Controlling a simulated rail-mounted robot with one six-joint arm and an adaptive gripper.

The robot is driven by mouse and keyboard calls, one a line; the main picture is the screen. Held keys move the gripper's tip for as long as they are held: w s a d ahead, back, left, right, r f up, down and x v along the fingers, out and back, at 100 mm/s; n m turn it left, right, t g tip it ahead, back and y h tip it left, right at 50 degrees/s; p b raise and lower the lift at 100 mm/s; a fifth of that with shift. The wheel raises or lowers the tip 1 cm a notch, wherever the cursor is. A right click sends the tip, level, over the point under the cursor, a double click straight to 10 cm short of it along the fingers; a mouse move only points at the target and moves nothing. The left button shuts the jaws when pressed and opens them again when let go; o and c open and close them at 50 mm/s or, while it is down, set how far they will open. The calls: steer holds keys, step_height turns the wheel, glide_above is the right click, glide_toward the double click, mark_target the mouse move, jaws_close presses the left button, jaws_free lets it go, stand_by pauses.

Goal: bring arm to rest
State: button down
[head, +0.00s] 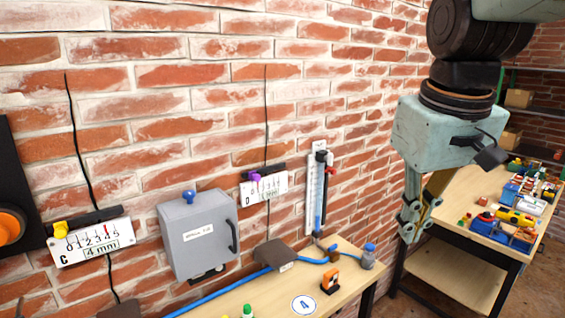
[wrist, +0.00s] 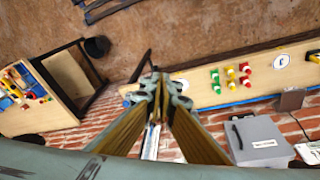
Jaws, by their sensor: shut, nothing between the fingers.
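My gripper (head: 411,228) hangs from my arm at the right of the head view, pointing down, in front of the brick wall and the far table. In the wrist view my gripper (wrist: 159,85) has its fingertips together, with nothing between them. It touches nothing that I can see.
A bench (head: 343,290) stands along the wall with an orange device (head: 331,281) and a blue-topped jar (head: 368,257). A grey box (head: 197,236) and scales C (head: 93,242) and D (head: 264,187) hang on the wall. A second table (head: 455,211) holds several coloured items.

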steer(key=s+a+f+m+b, duration=0.1)
steer(key=s+f, duration=0.1)
steer(key=s, duration=0.7)
steer(key=s+a+f+m+t+b, duration=0.1)
steer(key=s+f, duration=0.2)
steer(key=s, duration=0.7)
steer(key=shift+s+f, duration=0.25)
steer(key=shift+f, duration=0.05)
